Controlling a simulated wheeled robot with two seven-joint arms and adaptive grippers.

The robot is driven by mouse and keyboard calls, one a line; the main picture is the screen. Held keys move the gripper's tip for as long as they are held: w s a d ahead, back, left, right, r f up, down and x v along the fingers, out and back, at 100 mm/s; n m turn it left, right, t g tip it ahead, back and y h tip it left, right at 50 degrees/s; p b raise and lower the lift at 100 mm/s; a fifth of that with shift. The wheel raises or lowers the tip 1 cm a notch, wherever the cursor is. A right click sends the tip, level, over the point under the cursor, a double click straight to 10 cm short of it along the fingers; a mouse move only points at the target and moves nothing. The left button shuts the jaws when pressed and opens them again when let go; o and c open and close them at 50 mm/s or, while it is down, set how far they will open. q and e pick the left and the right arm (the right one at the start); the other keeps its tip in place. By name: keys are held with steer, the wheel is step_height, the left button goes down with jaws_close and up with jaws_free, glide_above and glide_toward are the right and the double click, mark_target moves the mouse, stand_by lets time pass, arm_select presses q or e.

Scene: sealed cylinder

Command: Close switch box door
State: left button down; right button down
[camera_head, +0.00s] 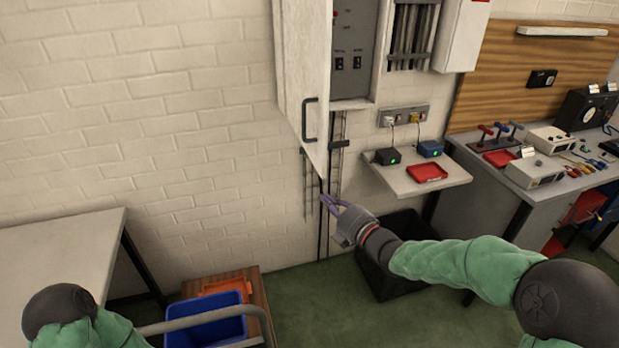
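The switch box (354,50) hangs on the brick wall at the top middle, with a grey panel and switches visible inside. Its white door (302,62) stands open, swung out from the left side, with a dark handle (309,120) near its lower end. My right gripper (328,200) is just below the door's lower corner, with its purple fingers pointing up and left. The fingers look slightly parted and hold nothing that I can see. Whether they touch the door cannot be told. My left arm shows only at the bottom left; its gripper is out of view.
A small shelf (447,184) with two chargers and a red tray (427,172) is right of my gripper. A workbench (545,205) stands further right. A black bin (385,284) is under my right arm. A blue bin (207,322) and a table (60,245) are at left.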

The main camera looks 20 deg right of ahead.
steer(key=w, duration=0.9)
steer(key=shift+w+d+r, duration=0.15)
steer(key=shift+w+r, duration=0.05)
steer(key=shift+w, duration=0.05)
steer(key=shift+d, duration=0.1)
stand_by(0.3)
